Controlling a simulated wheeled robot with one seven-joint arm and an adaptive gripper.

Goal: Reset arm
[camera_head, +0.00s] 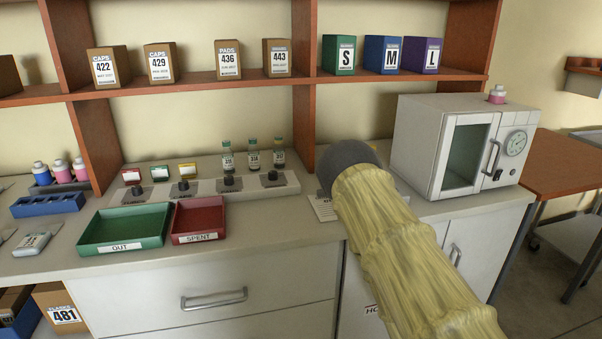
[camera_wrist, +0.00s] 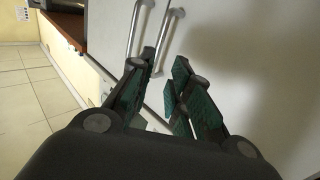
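My arm, in a yellow sleeve, reaches from the lower right up to the counter front in the head view, and its dark rounded joint hides part of the counter. My gripper (camera_wrist: 155,80) is hidden in the head view. In the wrist view its two green-padded fingers lean towards each other with a narrow gap between the tips. Nothing is held between them. A metal handle (camera_wrist: 134,30) and a pale cabinet front (camera_wrist: 240,60) lie beyond the fingers. The white incubator (camera_head: 420,150) stands on the counter to the right of my arm, with its glass door apparently shut.
A green OUT tray (camera_head: 120,249) and a red SPENT tray (camera_head: 199,239) sit on the counter at left, in front of knobs and several vials. A pink-capped bottle (camera_head: 497,95) stands on the incubator. Boxes line the shelf (camera_head: 190,86). Open floor (camera_head: 560,300) is at right.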

